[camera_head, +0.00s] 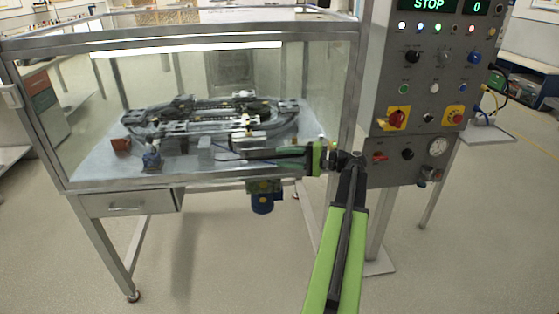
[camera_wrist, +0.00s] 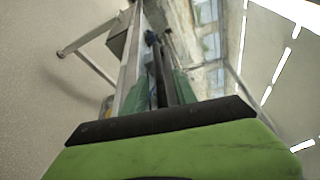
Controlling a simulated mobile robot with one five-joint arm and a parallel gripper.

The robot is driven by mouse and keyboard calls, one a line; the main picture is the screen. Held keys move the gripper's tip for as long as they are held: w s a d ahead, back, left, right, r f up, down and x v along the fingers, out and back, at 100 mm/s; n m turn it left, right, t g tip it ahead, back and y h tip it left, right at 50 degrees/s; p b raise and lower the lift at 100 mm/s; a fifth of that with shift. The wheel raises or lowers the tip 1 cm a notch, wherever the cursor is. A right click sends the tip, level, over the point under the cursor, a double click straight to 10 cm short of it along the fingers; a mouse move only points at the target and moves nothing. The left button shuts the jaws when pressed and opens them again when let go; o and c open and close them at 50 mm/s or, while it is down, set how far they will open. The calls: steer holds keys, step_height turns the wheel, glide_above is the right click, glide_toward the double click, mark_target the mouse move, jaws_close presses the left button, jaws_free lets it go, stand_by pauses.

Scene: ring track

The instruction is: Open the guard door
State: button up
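The guard door is the clear front pane of the enclosure, in a grey metal frame (camera_head: 200,183) in the head view. It appears shut, its lower rail lying along the bench edge. I cannot make out a handle; my arm covers part of the door's lower right. My gripper (camera_head: 232,149) lies across the lower right of the pane and points left. Whether it touches the door is unclear. In the wrist view, its dark fingers (camera_wrist: 158,70) run close together beside a long metal rail (camera_wrist: 130,62). Their tips are too small to show a gap or anything held.
The ring track (camera_head: 205,115) is behind the pane. A grey control panel (camera_head: 425,100) with a STOP display, buttons and red-yellow switches stands right of the door. The floor in front is clear.

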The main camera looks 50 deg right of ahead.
steer(key=shift+w+a, duration=0.25)
steer(key=shift+w, duration=0.25)
steer(key=shift+c, duration=0.2)
jaws_close()
stand_by(0.8)
